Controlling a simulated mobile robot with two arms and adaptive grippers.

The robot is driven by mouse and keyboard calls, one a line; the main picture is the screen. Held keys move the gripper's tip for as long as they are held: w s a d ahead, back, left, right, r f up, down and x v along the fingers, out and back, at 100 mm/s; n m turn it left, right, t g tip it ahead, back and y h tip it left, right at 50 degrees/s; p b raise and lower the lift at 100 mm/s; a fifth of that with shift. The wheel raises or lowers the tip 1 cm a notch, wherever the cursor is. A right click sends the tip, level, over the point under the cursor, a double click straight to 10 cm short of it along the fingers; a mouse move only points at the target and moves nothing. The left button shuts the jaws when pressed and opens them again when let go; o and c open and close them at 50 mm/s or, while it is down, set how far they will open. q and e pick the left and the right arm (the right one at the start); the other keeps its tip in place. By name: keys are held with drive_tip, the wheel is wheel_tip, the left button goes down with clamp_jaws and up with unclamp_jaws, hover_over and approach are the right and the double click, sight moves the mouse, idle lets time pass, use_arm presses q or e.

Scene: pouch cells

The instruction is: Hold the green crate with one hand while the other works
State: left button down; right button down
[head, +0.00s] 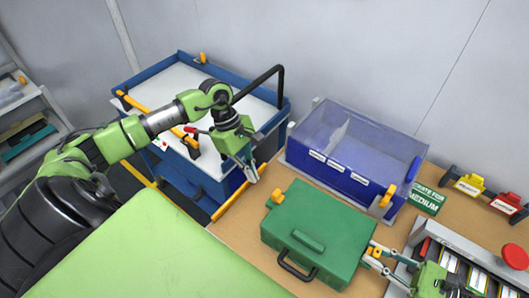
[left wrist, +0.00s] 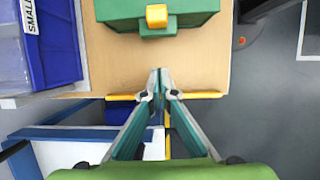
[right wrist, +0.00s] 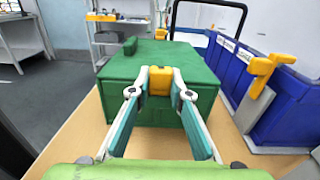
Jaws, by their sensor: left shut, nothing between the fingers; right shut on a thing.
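The green crate (head: 315,222) sits on the wooden table with its lid down and a black handle at its front. It also shows in the left wrist view (left wrist: 118,10) and the right wrist view (right wrist: 150,60). My right gripper (head: 373,252) is shut on the yellow latch (right wrist: 159,78) on the crate's right side. My left gripper (head: 252,174) is shut and empty. It hangs by the table's left edge, apart from the crate's other yellow latch (left wrist: 156,16).
A blue bin (head: 350,185) with a clear lid stands behind the crate. A blue cart (head: 205,178) with a white top is at the left. At the right are a grey tray (head: 425,228) of cells, a red button (head: 516,256) and a green "MEDIUM" sign (head: 428,199).

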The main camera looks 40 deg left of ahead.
use_arm(q)
drive_tip(key=v, duration=1)
drive_tip(key=shift+a, duration=0.15)
use_arm(e)
drive_tip(key=c, duration=1.8)
unclamp_jaws()
